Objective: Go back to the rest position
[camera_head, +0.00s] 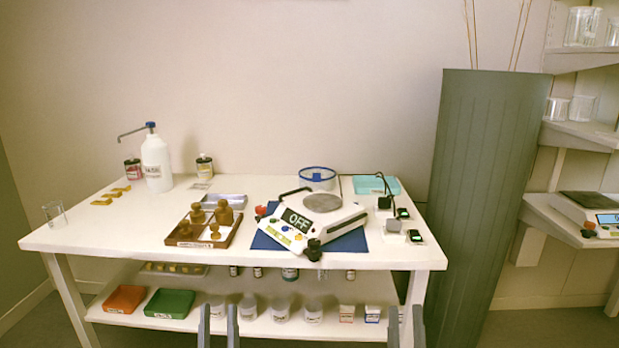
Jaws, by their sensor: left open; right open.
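My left gripper (218,308) is open and empty at the bottom of the view, with its fingers pointing up in front of the lower shelf. My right gripper (406,310) is open and empty at the bottom, in front of the table's right front leg area. Both grippers look apart from the white table (110,231) and low in the picture.
A white pump bottle (157,163) stands at the back left. A small glass (54,213) is near the left edge. A tall grey-green planter (487,200) stands right of the table.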

